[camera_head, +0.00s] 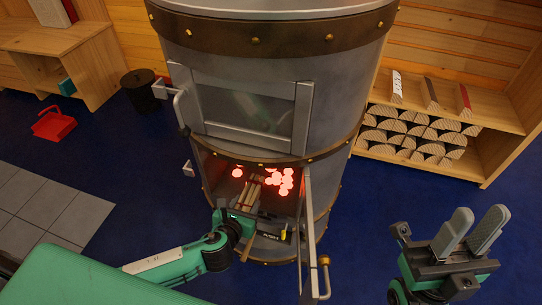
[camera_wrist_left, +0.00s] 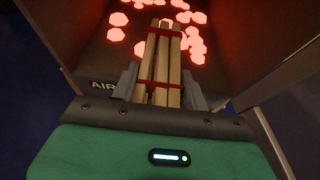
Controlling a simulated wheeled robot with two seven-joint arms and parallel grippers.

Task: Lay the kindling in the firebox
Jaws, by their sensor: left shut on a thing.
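The kindling (camera_wrist_left: 162,62) is a bundle of pale sticks with red ties. My left gripper (camera_wrist_left: 163,92) is shut on it, one finger on each side. In the head view the bundle (camera_head: 254,193) points into the open lower firebox (camera_head: 222,178) of the grey round stove. Glowing red embers (camera_head: 280,181) lie inside, beyond and right of the bundle. The wrist view shows embers around its far end; I cannot tell whether it touches the floor. The firebox door (camera_head: 308,235) stands open on the right. My right gripper (camera_head: 468,233) is open and empty, away from the stove.
A shelf of split logs (camera_head: 415,133) stands at the right. A black bucket (camera_head: 141,90) and a red dustpan-like thing (camera_head: 54,123) are on the blue floor at the left. The open door edge stands close right of my left gripper.

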